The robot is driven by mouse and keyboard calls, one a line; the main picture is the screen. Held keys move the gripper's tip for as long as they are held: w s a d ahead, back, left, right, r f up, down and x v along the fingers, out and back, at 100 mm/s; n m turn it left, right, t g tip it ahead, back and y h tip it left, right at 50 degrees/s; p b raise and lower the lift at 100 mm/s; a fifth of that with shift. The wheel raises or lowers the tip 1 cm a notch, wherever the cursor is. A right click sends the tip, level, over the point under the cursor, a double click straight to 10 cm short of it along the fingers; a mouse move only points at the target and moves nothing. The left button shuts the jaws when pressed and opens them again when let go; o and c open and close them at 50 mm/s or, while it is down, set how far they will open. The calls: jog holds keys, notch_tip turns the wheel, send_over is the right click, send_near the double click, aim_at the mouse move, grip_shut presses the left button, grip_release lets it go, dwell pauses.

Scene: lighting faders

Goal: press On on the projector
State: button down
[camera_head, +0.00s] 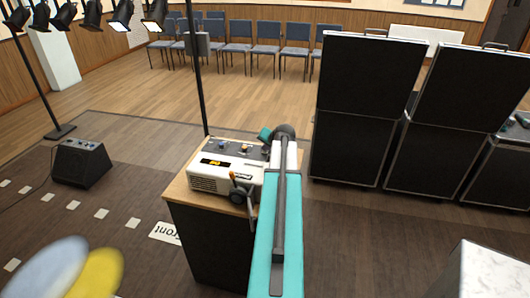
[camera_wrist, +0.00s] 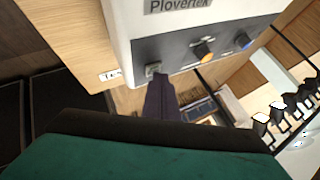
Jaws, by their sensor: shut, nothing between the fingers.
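The projector (camera_head: 220,178) is a white box on a wood-topped stand. A dark panel at its far side carries a blue knob and an orange knob. In the wrist view, the projector (camera_wrist: 125,20) shows the word "Plovertek" above a grey panel with a small square grey button (camera_wrist: 153,70), an orange knob (camera_wrist: 203,51) and a blue knob (camera_wrist: 243,41). No On label is readable. My gripper (camera_wrist: 159,82) is shut and empty, its dark fingertips right by the square button. I cannot tell whether they touch it. In the head view my arm hides the fingertips.
The stand (camera_head: 205,240) has a wooden top with little free room around the projector. A thin dark pole (camera_head: 197,70) rises behind it. Large black cases (camera_head: 350,150) stand to the right. A black speaker (camera_head: 80,163) sits on the floor at left, with open floor between.

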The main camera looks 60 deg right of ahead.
aim_at(267, 153)
jog(key=shift+r, duration=0.1)
dwell(0.5)
jog(key=shift+r, duration=0.3)
notch_tip(267, 153, up, 6)
jog(key=p, duration=0.3)
dwell(0.8)
jog(key=shift+s, duration=0.15)
dwell(0.4)
